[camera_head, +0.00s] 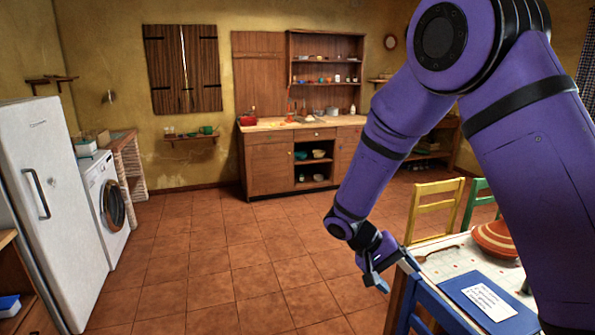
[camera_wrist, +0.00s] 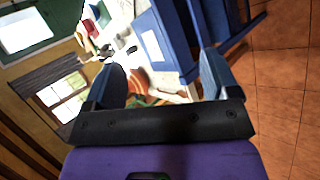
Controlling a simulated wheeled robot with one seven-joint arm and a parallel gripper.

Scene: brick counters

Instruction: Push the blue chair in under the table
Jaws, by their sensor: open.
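The blue chair (camera_head: 428,308) is at the bottom right of the head view, at the near left side of the table (camera_head: 432,268). Only the upper part of its back shows; its seat and legs are out of frame. In the wrist view blue slats of the chair (camera_wrist: 232,22) show at the upper right, close to the right finger. My gripper (camera_head: 377,282) is open and empty, just left of the table corner and beside the chair back. Its two fingers (camera_wrist: 162,75) are spread apart in the wrist view. I cannot tell whether a finger touches the chair.
A blue mat with a white paper (camera_head: 490,302) and a striped clay pot (camera_head: 495,240) are on the table. A yellow chair (camera_head: 434,208) and a green chair (camera_head: 476,205) stand at its far side. The tiled floor (camera_head: 230,270) left of the table is clear.

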